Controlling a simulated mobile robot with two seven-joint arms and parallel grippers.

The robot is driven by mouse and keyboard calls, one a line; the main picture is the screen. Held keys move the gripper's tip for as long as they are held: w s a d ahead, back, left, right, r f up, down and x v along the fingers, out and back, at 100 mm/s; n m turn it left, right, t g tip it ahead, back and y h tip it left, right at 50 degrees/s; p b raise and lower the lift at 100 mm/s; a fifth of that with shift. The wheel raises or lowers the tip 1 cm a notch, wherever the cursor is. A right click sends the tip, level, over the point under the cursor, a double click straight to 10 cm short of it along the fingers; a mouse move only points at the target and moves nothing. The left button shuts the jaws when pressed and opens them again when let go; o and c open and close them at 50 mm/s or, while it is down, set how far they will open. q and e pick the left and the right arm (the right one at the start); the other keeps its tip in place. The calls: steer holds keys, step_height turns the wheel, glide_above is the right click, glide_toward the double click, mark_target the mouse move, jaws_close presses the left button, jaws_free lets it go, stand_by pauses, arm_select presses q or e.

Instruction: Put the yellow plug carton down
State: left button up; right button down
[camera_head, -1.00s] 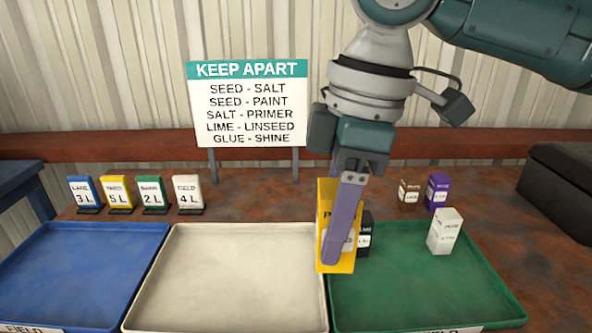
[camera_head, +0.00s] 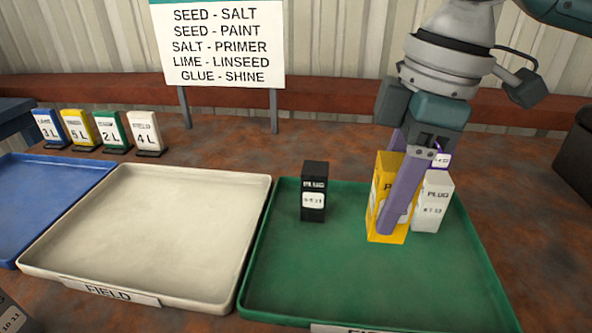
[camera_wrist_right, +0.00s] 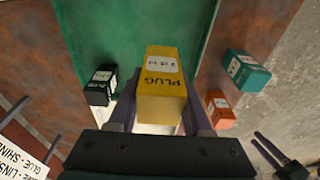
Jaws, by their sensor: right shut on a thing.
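The yellow plug carton (camera_head: 386,200) is upright in my right gripper (camera_head: 394,228), whose purple fingers are shut on it. It is over the green tray (camera_head: 300,285), right of its middle. I cannot tell whether its base touches the tray floor. In the right wrist view the yellow carton (camera_wrist_right: 162,92) sits between the fingers, with the green tray (camera_wrist_right: 130,30) beyond. A white plug carton (camera_head: 433,203) stands close behind on the right, partly hidden. A black plug carton (camera_head: 314,192) stands in the tray to the left, apart.
The right wrist view shows teal (camera_wrist_right: 246,71) and orange (camera_wrist_right: 220,110) cartons outside the tray. The cream tray (camera_head: 150,230) at left is empty. The green tray's front is clear.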

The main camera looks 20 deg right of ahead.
step_height(320, 180, down, 8)
steer(key=shift+r+b, duration=0.1)
steer(key=shift+b, duration=0.5)
steer(key=shift+f, duration=0.45)
steer(key=shift+c, duration=1.6)
jaws_free()
steer(key=shift+f, duration=0.15)
steer(key=r, duration=0.3)
steer(key=d+r+p, duration=0.1)
steer(key=r, duration=0.3)
steer(key=r+p, duration=0.1)
steer(key=r, duration=0.3)
steer(key=shift+s+d+r, duration=0.2)
steer(key=shift+s+d, duration=0.05)
steer(key=shift+s, duration=0.1)
steer(key=shift+s+d+r, duration=0.1)
steer(key=shift+r, duration=0.35)
